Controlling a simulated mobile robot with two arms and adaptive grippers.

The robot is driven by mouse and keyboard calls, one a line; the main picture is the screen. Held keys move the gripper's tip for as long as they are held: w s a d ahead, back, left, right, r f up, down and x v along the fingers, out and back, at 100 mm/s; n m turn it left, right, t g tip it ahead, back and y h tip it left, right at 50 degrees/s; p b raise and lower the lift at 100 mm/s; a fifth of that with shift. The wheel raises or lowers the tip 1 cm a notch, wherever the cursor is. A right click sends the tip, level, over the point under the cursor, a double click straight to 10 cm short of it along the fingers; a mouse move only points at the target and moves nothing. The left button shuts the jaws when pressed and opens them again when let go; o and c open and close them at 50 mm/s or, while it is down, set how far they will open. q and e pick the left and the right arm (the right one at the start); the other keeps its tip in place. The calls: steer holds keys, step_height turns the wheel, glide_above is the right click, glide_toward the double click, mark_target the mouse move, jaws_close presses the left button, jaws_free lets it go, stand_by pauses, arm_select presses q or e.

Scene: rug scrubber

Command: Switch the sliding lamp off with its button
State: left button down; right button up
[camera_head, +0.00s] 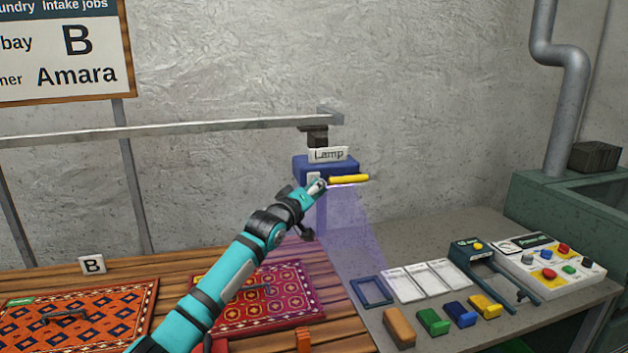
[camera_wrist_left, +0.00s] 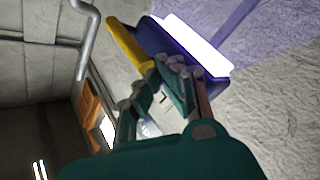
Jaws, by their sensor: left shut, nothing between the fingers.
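The sliding lamp is a blue box (camera_head: 303,166) with a "Lamp" label (camera_head: 328,154), hanging from a rail. A yellow handle (camera_head: 349,179) sticks out from its right side. A pale violet beam falls below it, so it is lit. My left gripper (camera_head: 318,187) is shut and empty, at the lamp's front beside the handle's left end. In the left wrist view the gripper (camera_wrist_left: 168,66) is close to the blue housing (camera_wrist_left: 185,55), the glowing strip (camera_wrist_left: 190,43) and the yellow handle (camera_wrist_left: 130,45). I cannot tell whether the fingertips touch. A pale block on the lamp front (camera_head: 314,177) may be the button. My right gripper is not in view.
A metal rail (camera_head: 200,126) runs across the wall. Two patterned rugs, an orange one (camera_head: 60,320) and a crimson one (camera_head: 285,298), lie on the wooden table. The grey bench holds cards, coloured blocks and a control panel (camera_head: 545,262).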

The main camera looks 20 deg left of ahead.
arm_select(q)
steer(key=shift+w+a, duration=0.2)
steer(key=shift+w, duration=0.1)
stand_by(0.6)
steer(key=shift+s+d+p, duration=0.35)
steer(key=shift+s+p, duration=0.15)
steer(key=shift+p, duration=0.05)
steer(key=shift+s+d, duration=0.1)
steer(key=shift+s, duration=0.1)
steer(key=s+d+p, duration=0.2)
steer(key=s, duration=0.1)
steer(key=s+d+p, duration=0.1)
steer(key=s, duration=0.1)
steer(key=shift+d+p, duration=0.15)
steer(key=shift+p, duration=0.2)
stand_by(0.3)
